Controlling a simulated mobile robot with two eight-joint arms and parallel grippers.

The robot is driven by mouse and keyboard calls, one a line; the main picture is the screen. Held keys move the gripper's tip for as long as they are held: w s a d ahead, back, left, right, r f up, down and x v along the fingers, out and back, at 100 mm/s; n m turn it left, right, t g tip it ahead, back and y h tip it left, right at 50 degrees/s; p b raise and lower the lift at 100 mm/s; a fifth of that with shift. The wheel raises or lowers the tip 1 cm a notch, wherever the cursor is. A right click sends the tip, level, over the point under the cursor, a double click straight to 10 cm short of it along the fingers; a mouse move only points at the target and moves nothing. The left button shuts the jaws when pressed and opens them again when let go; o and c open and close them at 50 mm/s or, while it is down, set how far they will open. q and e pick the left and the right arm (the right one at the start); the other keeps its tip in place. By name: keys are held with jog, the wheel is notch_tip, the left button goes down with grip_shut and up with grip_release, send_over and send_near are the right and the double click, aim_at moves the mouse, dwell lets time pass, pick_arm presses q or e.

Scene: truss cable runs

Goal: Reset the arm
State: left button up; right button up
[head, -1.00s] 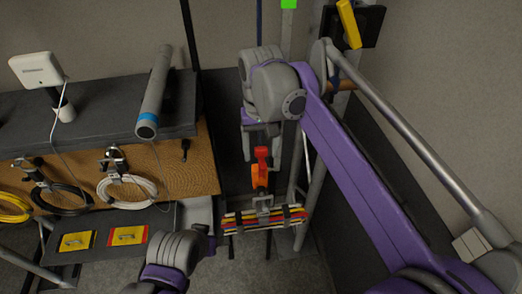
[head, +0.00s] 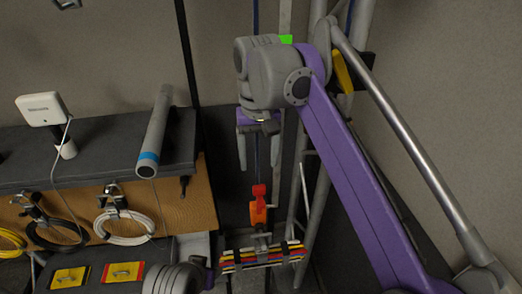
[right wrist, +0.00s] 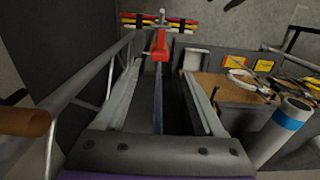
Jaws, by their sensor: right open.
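My right gripper (head: 258,152) hangs fingers down in the head view, open and with nothing seen held between its fingers. It is above an orange piece with a red handle (head: 258,205) and appears clear of it. In the right wrist view my open right gripper (right wrist: 160,72) has its two long fingers spread. The red handle (right wrist: 160,45) shows beyond the fingertips. Part of my left arm shows at the bottom edge of the head view, but its gripper is not visible.
A bundle of coloured cables (head: 262,257) lies below the red handle. Metal truss poles (head: 325,170) stand close on the right. A bench at left carries a grey cylinder with a blue band (head: 155,130), a white box (head: 42,109) and hanging cable coils (head: 122,228).

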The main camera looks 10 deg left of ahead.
jog(key=shift+d, duration=0.1)
jog(key=s+d+f+m+t, duration=0.1)
jog(key=s+d+f, duration=0.1)
jog(key=d+f, duration=0.4)
jog(key=s+d+f+m+t, duration=0.1)
jog(key=s+d+f+t, duration=0.15)
jog(key=d, duration=0.65)
jog(key=s+d+f+t, duration=0.1)
jog(key=s+d+f, duration=0.4)
jog(key=f, duration=0.3)
jog(key=s+d+f+m+t, duration=0.1)
jog(key=s+d+f, duration=0.3)
jog(key=s+f, duration=0.2)
notch_tip(320, 180, down, 2)
jog(key=shift+s+d+m+t, duration=0.15)
jog(key=shift+d+m+t, duration=0.15)
jog(key=shift+d+t, duration=0.05)
